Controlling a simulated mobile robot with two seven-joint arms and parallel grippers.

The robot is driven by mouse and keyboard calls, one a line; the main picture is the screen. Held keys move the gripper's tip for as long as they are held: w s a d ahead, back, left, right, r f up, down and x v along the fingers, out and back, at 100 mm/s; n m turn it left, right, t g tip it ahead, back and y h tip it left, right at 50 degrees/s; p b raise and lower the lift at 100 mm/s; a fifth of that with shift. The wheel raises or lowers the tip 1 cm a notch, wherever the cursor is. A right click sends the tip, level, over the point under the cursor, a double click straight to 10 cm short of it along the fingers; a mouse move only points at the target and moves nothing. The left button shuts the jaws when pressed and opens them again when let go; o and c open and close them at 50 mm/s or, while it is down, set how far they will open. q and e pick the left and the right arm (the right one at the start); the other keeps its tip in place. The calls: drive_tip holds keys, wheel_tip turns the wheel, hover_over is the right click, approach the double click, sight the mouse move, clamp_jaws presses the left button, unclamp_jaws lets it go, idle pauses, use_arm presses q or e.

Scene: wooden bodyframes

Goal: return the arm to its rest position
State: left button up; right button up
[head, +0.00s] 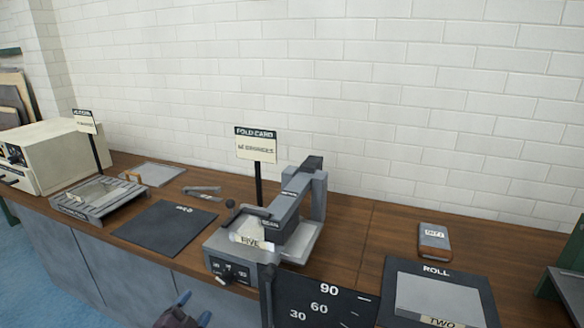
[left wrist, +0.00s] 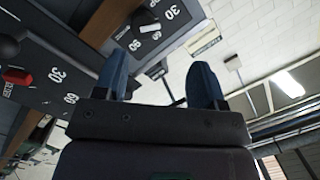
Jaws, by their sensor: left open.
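My left gripper (head: 188,308) shows at the bottom edge of the head view, low in front of the workbench. Its two blue fingertips are spread apart with nothing between them. In the left wrist view the gripper (left wrist: 162,82) is also open and empty, its fingers pointing up past the bench equipment toward the wall. The rest of the left arm is out of the head view. My right gripper is in neither view.
The wooden bench (head: 345,235) carries a grey folding machine (head: 290,215) with a "FOLD CARD" sign (head: 256,145). A dark mat (head: 166,227), a metal tray (head: 98,198) and a cream box (head: 55,155) stand left. A "ROLL" mat (head: 470,290) and a small block (head: 434,238) lie right.

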use_arm(q)
drive_tip(key=s+a+f+n+g+y, duration=0.1)
drive_tip(key=s+f+n+g, duration=0.1)
drive_tip(key=s, duration=0.7)
drive_tip(key=s+f+n+g+y, duration=0.1)
drive_tip(key=s+f+n, duration=0.3)
drive_tip(key=s, duration=0.6)
drive_tip(key=s+a+f+n+g+y, duration=0.1)
drive_tip(key=s+f+n+g+y, duration=0.1)
drive_tip(key=s+n, duration=0.3)
drive_tip(key=s+f, duration=0.1)
drive_tip(key=s, duration=0.3)
drive_tip(key=shift+s+a+n+g, duration=0.3)
drive_tip(key=shift+s+a+n, duration=0.05)
drive_tip(key=shift+s+n, duration=0.05)
drive_tip(key=shift+r, duration=0.1)
drive_tip(key=shift+c, duration=0.5)
